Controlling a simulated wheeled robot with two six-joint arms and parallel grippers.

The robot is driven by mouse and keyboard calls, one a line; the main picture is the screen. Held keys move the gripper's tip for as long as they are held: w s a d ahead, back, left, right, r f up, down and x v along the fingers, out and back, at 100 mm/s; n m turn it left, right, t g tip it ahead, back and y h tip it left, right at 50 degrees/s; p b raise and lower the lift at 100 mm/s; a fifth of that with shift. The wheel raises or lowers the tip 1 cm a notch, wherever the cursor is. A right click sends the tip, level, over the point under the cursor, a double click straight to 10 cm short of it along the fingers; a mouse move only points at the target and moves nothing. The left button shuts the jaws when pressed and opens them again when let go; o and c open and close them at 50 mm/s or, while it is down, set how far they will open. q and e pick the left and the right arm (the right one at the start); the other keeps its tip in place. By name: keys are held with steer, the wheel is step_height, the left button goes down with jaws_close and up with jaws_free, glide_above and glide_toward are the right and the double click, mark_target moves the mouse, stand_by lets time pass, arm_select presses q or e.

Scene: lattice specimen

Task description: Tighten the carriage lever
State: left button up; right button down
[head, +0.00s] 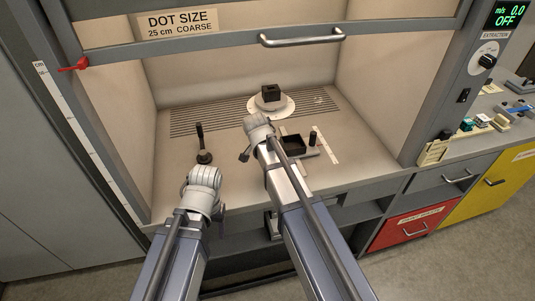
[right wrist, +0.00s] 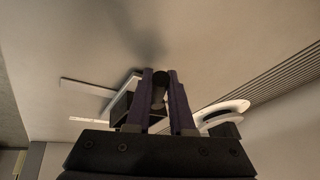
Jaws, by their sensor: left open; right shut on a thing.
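The carriage (head: 294,145), a dark open box on a pale base, sits on the hood floor right of my right arm. It also shows behind the fingers in the right wrist view (right wrist: 122,105). My right gripper (right wrist: 160,85) is shut on a dark round knob (right wrist: 160,78), which looks like the carriage lever, at the carriage's edge. In the head view my right arm hides this grip, so the lever's angle cannot be told. My left gripper (head: 200,127) appears edge-on as a dark upright shape beyond the left wrist. It is open, clear of the carriage.
A white round disc (head: 284,106) bearing a dark block (head: 270,93) stands behind the carriage. The raised sash handle (head: 302,39) is above. The left hood floor is mostly clear.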

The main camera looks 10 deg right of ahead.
steer(key=shift+w+a+m+g+h, duration=0.35)
steer(key=shift+w+m, duration=0.35)
steer(key=shift+m, duration=0.5)
steer(key=shift+m+h, duration=0.25)
steer(key=shift+m, duration=0.25)
steer(key=shift+w, duration=0.1)
